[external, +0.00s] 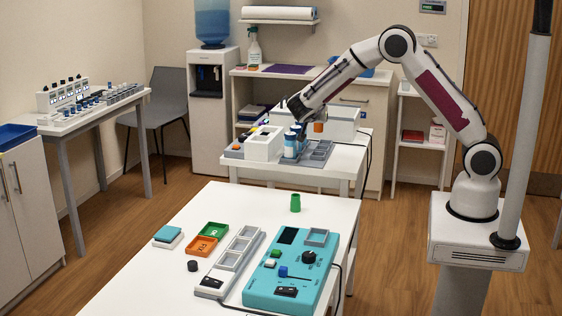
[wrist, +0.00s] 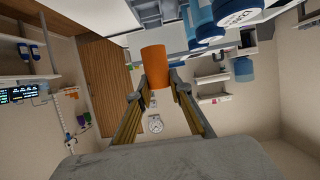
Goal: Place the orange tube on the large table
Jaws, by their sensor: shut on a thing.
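An orange tube (wrist: 154,65) is between the two fingertips of my gripper (wrist: 159,88) in the wrist view. My gripper is shut on it. In the external view the orange tube (external: 318,127) shows as a small patch beside my gripper (external: 303,119), above the smaller white table (external: 343,170) at the back. The large white table (external: 232,197) stands in the foreground, apart from the tube. How far the tube is above the equipment under it is hard to tell.
The large table holds a green cylinder (external: 295,203), a turquoise device (external: 290,275), a grey tray strip (external: 231,262), and green (external: 215,230) and orange (external: 201,246) trays. Its far left part is clear. Blue-white bottles (external: 290,146) and a white box (external: 264,144) stand close to my gripper.

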